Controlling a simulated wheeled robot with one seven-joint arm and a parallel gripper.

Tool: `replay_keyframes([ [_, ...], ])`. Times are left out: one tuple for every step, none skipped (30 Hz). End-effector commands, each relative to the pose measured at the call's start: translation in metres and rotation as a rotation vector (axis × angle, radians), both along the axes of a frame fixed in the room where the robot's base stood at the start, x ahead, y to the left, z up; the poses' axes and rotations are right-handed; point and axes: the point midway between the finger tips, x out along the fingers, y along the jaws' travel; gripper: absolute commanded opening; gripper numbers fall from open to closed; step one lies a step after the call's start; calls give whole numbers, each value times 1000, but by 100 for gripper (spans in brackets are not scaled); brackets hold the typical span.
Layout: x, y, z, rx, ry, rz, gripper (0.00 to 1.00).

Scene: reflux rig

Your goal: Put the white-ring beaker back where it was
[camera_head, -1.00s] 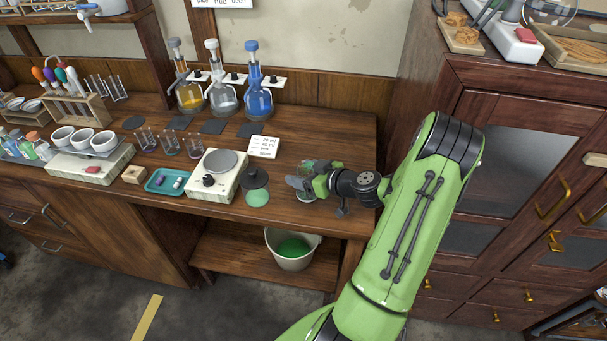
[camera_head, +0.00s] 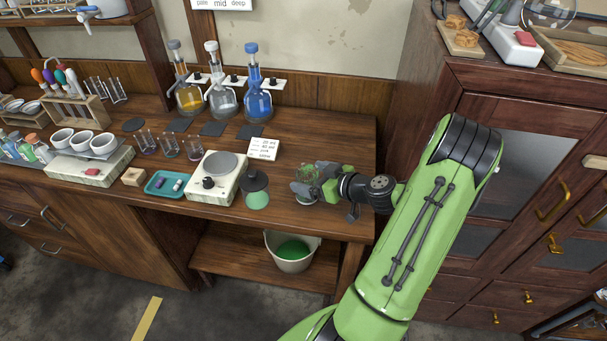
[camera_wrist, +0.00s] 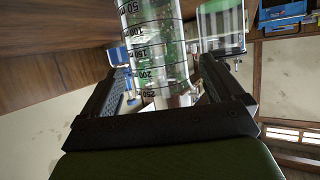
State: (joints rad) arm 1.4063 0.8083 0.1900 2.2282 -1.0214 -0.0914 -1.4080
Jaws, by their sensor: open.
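A clear graduated beaker (camera_head: 307,171) stands near the right end of the bench. In the wrist view the beaker (camera_wrist: 153,45) lies between the fingers, with black volume marks and a pale patch near its end by the palm. I cannot tell its ring colour. My gripper (camera_head: 306,187) is open, reaching in from the right with its fingers around the beaker; the open fingers also show in the wrist view (camera_wrist: 175,88). Several small beakers (camera_head: 170,146) stand farther left; their ring colours are too small to tell.
A dark-topped glass vessel with green liquid (camera_head: 257,198) stands just left of my gripper, beside a balance (camera_head: 208,184). Dark square pads (camera_head: 212,128) lie before the stoppered flasks (camera_head: 222,97). A bucket (camera_head: 292,262) sits below.

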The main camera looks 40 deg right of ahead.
Motion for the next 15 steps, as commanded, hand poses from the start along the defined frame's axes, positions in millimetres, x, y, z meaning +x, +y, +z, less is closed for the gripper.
replay_keyframes([
  [-14,-4,6,-2,1,-8,94],
  [-22,-5,9,-2,2,-7,94],
  [-32,-6,13,-2,1,-7,94],
  [-39,-7,17,-2,1,-6,94],
  [-46,-8,19,-3,1,-6,94],
  [-54,-9,23,-3,0,-6,94],
  [-60,-9,25,-2,0,-5,94],
  [-64,-10,27,-2,0,-5,94],
  [-70,-10,29,-2,1,-4,94],
  [-73,-11,31,-1,0,-3,94],
  [-75,-10,32,0,0,-1,94],
  [-76,-9,33,-1,2,4,94],
  [-75,-6,34,-1,10,14,94],
  [-72,0,35,0,27,34,94],
  [-66,13,38,3,64,73,94],
])
